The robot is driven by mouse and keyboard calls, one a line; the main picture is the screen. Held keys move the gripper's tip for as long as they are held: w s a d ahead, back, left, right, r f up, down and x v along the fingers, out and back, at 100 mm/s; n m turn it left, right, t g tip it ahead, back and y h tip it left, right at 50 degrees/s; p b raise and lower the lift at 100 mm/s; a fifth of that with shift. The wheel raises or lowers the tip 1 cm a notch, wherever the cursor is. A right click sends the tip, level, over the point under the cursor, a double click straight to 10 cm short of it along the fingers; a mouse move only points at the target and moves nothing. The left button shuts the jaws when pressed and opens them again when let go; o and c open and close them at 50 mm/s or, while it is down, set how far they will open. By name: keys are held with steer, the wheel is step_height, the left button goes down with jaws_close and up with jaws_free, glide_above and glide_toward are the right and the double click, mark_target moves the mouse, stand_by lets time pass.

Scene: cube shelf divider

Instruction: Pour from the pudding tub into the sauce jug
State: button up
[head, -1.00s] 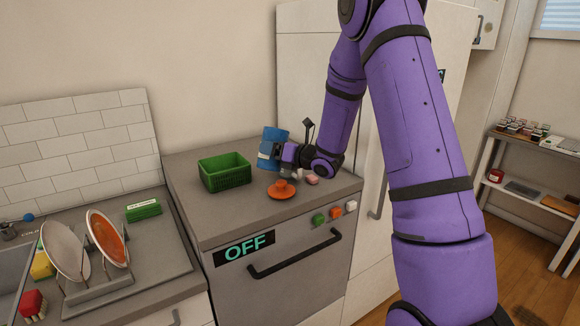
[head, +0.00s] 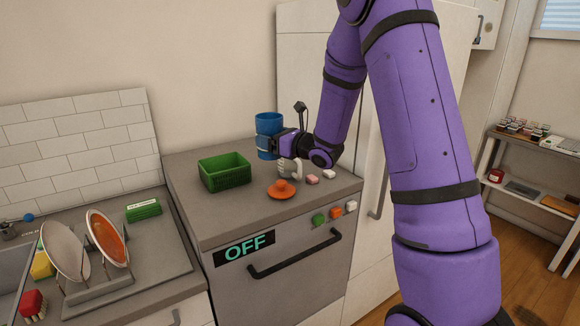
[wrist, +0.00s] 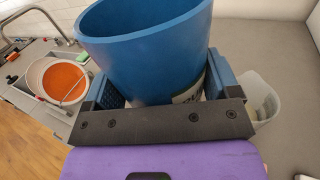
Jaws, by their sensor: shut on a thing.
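The blue pudding tub (head: 269,123) is held close to upright above the counter. In the wrist view the tub (wrist: 145,45) fills the upper middle, with part of a pale label showing; its contents are hidden. My gripper (head: 268,145) is shut on the tub, with one finger on each side of it in the wrist view (wrist: 160,90). The whitish sauce jug (head: 291,169) stands on the counter, below and to the right of the tub, partly behind my wrist. It also shows in the wrist view (wrist: 266,101), right of the gripper, apart from the tub.
A green crate (head: 225,182) stands left on the counter (head: 215,215). An orange lidlike piece (head: 281,191) lies in front of the jug, with a pink block (head: 312,180) and a white block (head: 329,174) to its right. A dish rack with plates (head: 107,240) is farther left.

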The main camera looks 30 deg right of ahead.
steer(key=s+a+r, duration=0.2)
steer(key=a+r, duration=0.1)
steer(key=a, duration=0.1)
steer(key=shift+s+a+r, duration=0.25)
steer(key=shift+s+r, duration=0.05)
steer(key=shift+s, duration=0.1)
stand_by(0.4)
